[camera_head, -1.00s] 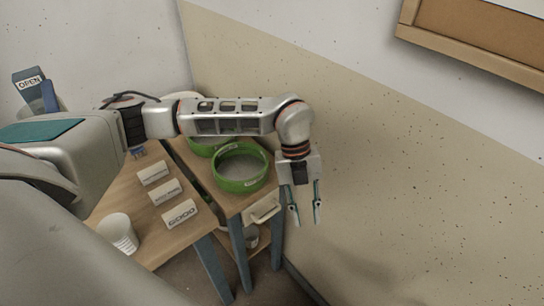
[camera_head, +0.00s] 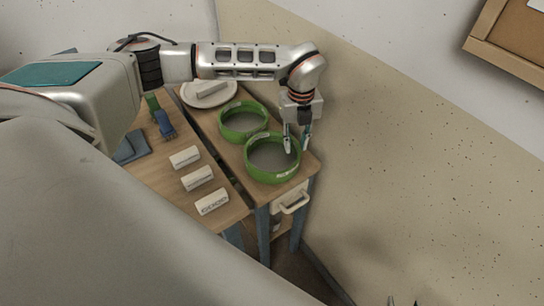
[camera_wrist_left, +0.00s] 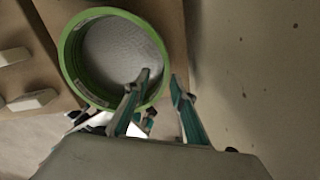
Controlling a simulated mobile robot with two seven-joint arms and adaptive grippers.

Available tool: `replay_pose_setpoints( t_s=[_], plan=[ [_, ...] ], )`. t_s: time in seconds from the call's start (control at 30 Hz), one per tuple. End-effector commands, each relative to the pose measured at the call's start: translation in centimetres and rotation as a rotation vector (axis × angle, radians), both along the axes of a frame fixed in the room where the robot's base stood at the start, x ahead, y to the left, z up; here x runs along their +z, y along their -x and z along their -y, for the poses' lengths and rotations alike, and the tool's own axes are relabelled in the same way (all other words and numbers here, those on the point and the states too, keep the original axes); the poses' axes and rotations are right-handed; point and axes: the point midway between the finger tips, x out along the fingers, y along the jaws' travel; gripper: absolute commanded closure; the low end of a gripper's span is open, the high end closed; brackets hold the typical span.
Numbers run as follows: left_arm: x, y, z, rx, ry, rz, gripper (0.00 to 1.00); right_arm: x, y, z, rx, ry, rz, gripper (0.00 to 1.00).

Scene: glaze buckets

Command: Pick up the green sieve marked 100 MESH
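Two green sieves stand on the narrow wooden table. The nearer sieve (camera_head: 250,174) carries a small pale label on its front, too small to read. The farther sieve (camera_head: 223,130) stands behind and left of it; I cannot tell its mesh mark. My left gripper (camera_head: 297,145) is open and empty at the right rim of the nearer sieve. In the left wrist view one finger lies over the inside of the nearer sieve (camera_wrist_left: 72,62) and the other beyond its rim; contact is unclear. Two tips of my right gripper (camera_head: 403,302) show apart at the bottom edge.
Several white label blocks (camera_head: 198,178) stand on the wider table to the left. A white plate (camera_head: 187,99) with a pale block (camera_head: 211,90) is behind the sieves. The speckled wall (camera_head: 400,180) is close on the right.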

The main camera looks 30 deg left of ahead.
Motion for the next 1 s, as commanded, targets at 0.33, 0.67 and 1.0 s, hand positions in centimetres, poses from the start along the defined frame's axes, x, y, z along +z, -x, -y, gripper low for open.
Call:
replay_pose_setpoints(
  t_s=[0.33, 0.67, 1.0],
  plan=[
    [-3.4, -0.1, 0.3, -0.001, 0.001, -0.001, 0.75, 0.3, 0.0, -0.1, 0.000, -0.001, 0.002, 0.60],
    [-3.4, -0.1, 0.3, -0.001, 0.001, -0.001, 1.00, 0.3, -0.1, -0.1, 0.000, -0.002, 0.003, 0.60],
    [-3.3, -0.2, 0.2, -0.001, 0.001, 0.000, 1.00, 0.3, -0.1, -0.1, 0.000, -0.001, 0.002, 0.60]
  ],
)
